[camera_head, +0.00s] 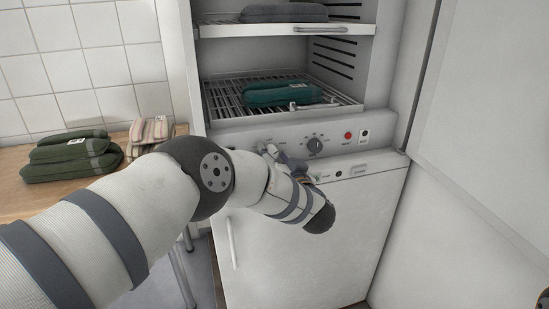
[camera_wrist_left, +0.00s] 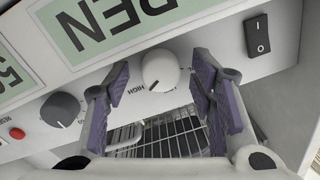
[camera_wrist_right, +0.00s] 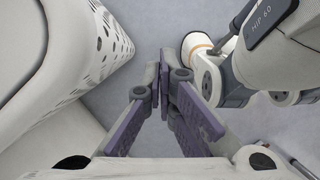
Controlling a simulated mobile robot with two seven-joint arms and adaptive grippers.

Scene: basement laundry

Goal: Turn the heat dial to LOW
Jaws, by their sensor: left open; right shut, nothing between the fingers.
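The heat dial appears to be the white knob (camera_wrist_left: 160,70) on the cabinet's control panel, with HIGH printed upside down beside it in the left wrist view. A small dark mark shows on its edge, but I cannot tell its exact setting. My left gripper (camera_wrist_left: 161,76) is open, one finger on each side of the white knob, with gaps showing between knob and fingers. In the head view, my left gripper (camera_head: 276,155) is at the panel and hides this knob. My right gripper (camera_wrist_right: 166,102) is shut and empty above the floor, away from the panel.
A dark grey dial (camera_head: 315,145), a red button (camera_head: 348,135) and a rocker switch (camera_wrist_left: 257,35) are on the panel. Above are racks with folded teal cloth (camera_head: 280,93). A wooden table (camera_head: 15,205) with folded cloths stands left. An open door (camera_head: 475,130) bounds the right.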

